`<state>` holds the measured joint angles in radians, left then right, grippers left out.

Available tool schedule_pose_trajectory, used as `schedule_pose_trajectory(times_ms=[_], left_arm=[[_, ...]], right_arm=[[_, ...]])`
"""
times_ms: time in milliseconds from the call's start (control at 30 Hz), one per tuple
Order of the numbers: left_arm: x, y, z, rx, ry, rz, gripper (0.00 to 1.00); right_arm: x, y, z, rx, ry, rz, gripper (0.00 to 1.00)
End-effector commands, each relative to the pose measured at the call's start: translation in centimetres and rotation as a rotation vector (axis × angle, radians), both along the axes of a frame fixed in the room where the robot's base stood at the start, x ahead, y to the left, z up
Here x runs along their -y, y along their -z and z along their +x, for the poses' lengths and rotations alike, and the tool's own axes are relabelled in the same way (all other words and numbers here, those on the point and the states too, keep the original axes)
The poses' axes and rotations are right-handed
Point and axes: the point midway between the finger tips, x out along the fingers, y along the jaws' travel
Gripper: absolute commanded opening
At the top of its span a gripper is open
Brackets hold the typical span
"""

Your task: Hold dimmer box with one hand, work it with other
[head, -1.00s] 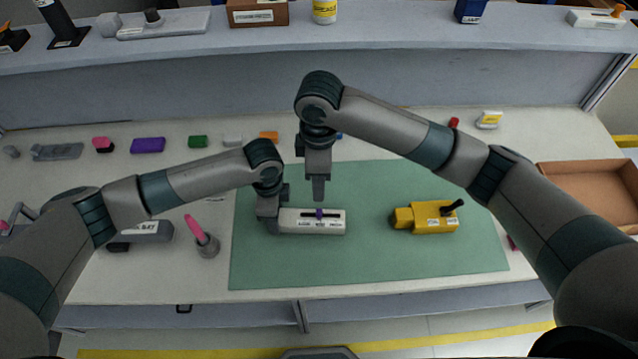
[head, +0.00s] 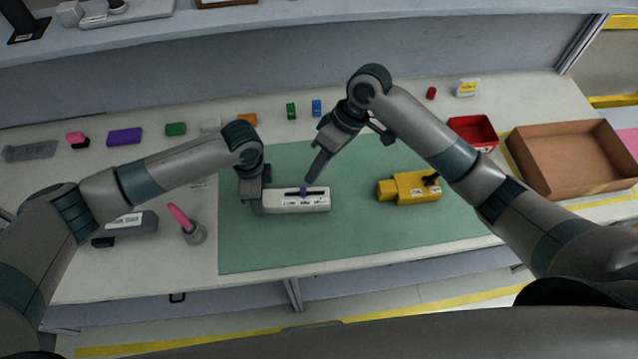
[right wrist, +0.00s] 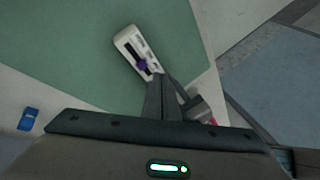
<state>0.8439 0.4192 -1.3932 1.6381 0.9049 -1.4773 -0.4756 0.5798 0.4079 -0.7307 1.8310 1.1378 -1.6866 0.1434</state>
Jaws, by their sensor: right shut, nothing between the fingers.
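The dimmer box (head: 318,202) is a white box with a dark slot, printed labels and a purple slider knob (head: 304,191). It lies on the green mat (head: 270,255); it also shows in the right wrist view (right wrist: 128,42), with its purple knob (right wrist: 142,65). My left gripper (head: 257,203) is at the box's left end, shut on it; its fingertips are partly hidden. My right gripper (head: 313,178) is shut and empty, slanting down with its tips close to the purple knob. I cannot tell whether they touch it.
A yellow box with a black lever (head: 410,188) lies right of the dimmer box. A red bin (head: 474,130) and a brown tray (head: 560,190) are at right. Small coloured blocks line the back.

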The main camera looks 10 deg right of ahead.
Motion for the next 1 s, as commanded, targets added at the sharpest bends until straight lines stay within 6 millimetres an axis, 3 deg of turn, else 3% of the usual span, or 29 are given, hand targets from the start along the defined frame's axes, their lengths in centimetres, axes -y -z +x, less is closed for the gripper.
schedule_pose_trajectory(times_ms=[300,500,700,1000], left_arm=[[0.0,0.0,0.0,0.0,0.0,0.0,0.07],[0.0,0.0,0.0,0.0,0.0,0.0,0.07],[0.0,0.0,0.0,0.0,0.0,0.0,0.07],[0.0,0.0,0.0,0.0,0.0,0.0,0.07]], right_arm=[[6.6,1.7,-0.1,-0.223,0.489,0.197,0.0],[10.5,2.0,0.0,-0.309,0.704,0.271,0.0],[12.2,2.1,0.1,-0.343,0.791,0.302,0.0],[12.3,2.1,0.1,-0.346,0.798,0.304,0.0]])
